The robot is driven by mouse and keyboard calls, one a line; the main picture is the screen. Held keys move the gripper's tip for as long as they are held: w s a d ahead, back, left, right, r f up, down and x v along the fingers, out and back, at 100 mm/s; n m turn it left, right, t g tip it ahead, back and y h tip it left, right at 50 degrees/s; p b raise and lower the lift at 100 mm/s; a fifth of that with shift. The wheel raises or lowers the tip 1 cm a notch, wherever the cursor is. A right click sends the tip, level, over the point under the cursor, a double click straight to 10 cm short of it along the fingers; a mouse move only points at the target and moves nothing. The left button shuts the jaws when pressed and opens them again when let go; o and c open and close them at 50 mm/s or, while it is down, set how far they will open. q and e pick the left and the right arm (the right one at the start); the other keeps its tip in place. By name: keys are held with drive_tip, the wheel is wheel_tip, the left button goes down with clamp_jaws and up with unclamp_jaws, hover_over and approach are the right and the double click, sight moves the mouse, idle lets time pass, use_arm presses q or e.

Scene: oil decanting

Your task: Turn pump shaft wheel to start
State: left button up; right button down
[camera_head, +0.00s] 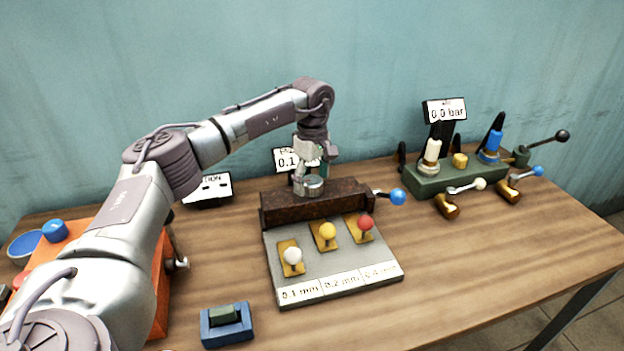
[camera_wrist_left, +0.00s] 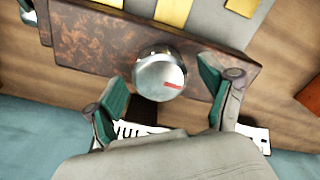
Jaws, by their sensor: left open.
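A round silver knob (camera_wrist_left: 160,76) with a red mark sits on top of a rusty brown block (camera_head: 330,203), behind a grey panel with levers. The knob also shows in the head view (camera_head: 311,186), just under my left gripper (camera_head: 310,172). In the left wrist view my left gripper (camera_wrist_left: 166,98) is open, with its green-padded fingers on either side of the knob and a visible gap to each. I cannot tell which part is the pump shaft wheel. My right gripper does not show.
The grey panel (camera_head: 333,272) carries white, yellow and red levers. A blue-knobbed handle (camera_head: 397,196) sticks out right of the block. A green unit (camera_head: 462,178) with a "0.0 bar" display (camera_head: 445,111) stands at the right. A blue rocker switch (camera_head: 226,325) lies in front; an orange box (camera_head: 155,290) is left.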

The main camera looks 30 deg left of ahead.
use_arm(q)
drive_tip(key=shift+f, duration=0.2)
drive_tip(key=c, duration=1.2)
drive_tip(key=shift+o, duration=0.2)
